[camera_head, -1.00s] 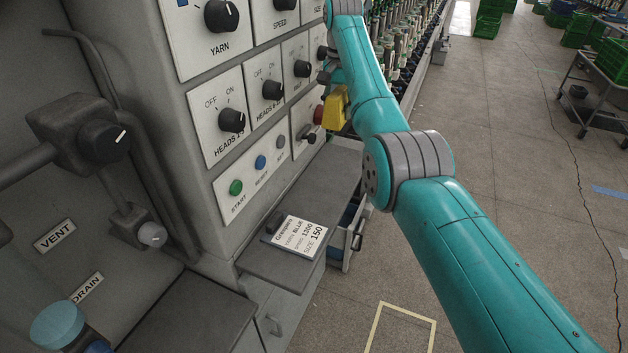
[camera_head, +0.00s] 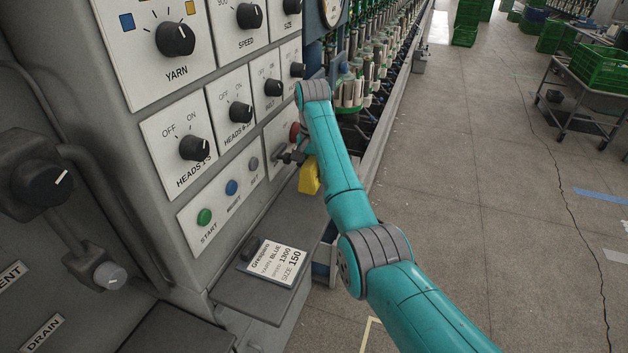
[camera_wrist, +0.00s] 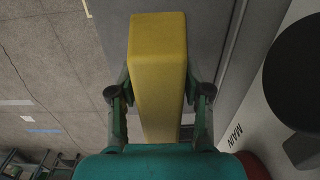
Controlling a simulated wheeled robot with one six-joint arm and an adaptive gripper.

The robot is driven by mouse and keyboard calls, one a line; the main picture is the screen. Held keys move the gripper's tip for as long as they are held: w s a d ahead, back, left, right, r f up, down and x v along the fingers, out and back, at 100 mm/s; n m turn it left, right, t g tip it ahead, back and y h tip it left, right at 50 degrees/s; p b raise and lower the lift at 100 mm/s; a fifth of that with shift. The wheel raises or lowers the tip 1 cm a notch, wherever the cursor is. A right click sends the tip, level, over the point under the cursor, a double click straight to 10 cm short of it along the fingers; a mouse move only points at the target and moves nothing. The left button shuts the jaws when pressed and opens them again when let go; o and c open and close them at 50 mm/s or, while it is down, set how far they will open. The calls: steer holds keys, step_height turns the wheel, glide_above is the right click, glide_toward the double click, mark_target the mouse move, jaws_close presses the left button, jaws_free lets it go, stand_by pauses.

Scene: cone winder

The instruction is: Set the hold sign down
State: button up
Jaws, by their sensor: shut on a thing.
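The hold sign is a yellow block (camera_head: 309,175), seen at the end of my arm beside the control panel. In the wrist view the yellow sign (camera_wrist: 157,70) stands lengthwise between the two fingers of my gripper (camera_wrist: 160,98), which is shut on it. In the head view my gripper (camera_head: 298,158) is small and partly hidden by my teal arm. The sign is held off the surfaces, above and beyond the grey shelf (camera_head: 232,292) under the panel. Its lettering, if any, does not show.
A card (camera_head: 277,262) lies on the shelf. The panel beside my gripper carries a red button (camera_head: 295,131), start button (camera_head: 204,216) and several black knobs. A black round knob marked MAIN (camera_wrist: 295,75) is close on the right in the wrist view. Open floor (camera_head: 480,240) lies to the right.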

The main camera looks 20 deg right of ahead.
steer(key=shift+f, duration=1.65)
steer(key=shift+f, duration=0.1)
steer(key=o, duration=1.2)
step_height(320, 180, up, 12)
steer(key=shift+r, duration=0.1)
